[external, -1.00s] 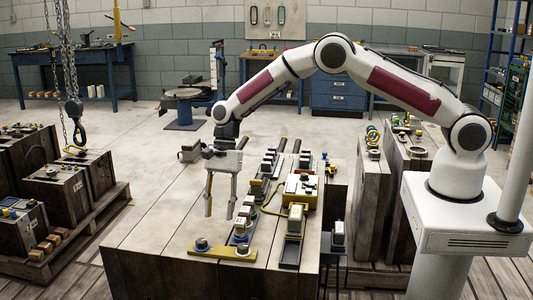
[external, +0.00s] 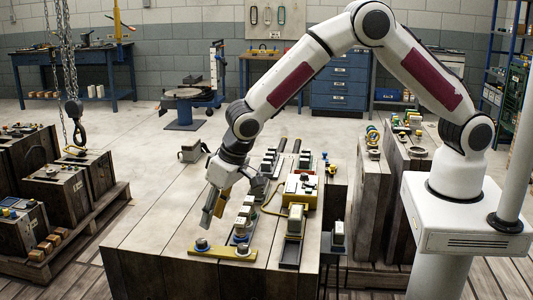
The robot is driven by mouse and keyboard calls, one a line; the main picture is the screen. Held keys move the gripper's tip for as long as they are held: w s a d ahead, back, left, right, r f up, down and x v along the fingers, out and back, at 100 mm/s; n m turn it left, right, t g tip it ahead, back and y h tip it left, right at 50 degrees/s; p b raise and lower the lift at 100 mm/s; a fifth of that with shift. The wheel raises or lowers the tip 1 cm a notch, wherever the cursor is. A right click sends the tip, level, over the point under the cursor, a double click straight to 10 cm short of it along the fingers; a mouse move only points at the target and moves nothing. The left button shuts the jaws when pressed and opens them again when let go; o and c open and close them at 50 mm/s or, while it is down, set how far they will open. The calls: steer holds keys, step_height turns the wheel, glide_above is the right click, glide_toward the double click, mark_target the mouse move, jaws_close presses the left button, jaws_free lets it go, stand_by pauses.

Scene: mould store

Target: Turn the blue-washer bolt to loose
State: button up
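A yellow bar (external: 222,252) lies near the front edge of the large wooden block. A dark bolt head (external: 202,243) stands on a bluish-looking washer at the bar's left end. Another bolt (external: 243,249) sits near its right end.
A row of clamp blocks (external: 246,212) runs back along the block, right of my gripper. A yellow box (external: 299,191) with a cable stands further right. A chain hook (external: 74,108) hangs at the left.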

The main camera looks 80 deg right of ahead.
mark_target(201, 240)
steer(key=shift+s+a+r+n+t, duration=0.1)
steer(key=shift+a+r+n+t, duration=0.15)
steer(key=shift+a+n, duration=0.3)
steer(key=shift+s+a+r+n+t, duration=0.15)
steer(key=shift+a+r+n, duration=0.15)
steer(key=shift+a+n, duration=0.25)
steer(key=shift+w+f, duration=0.15)
steer(key=shift+x, duration=3.75)
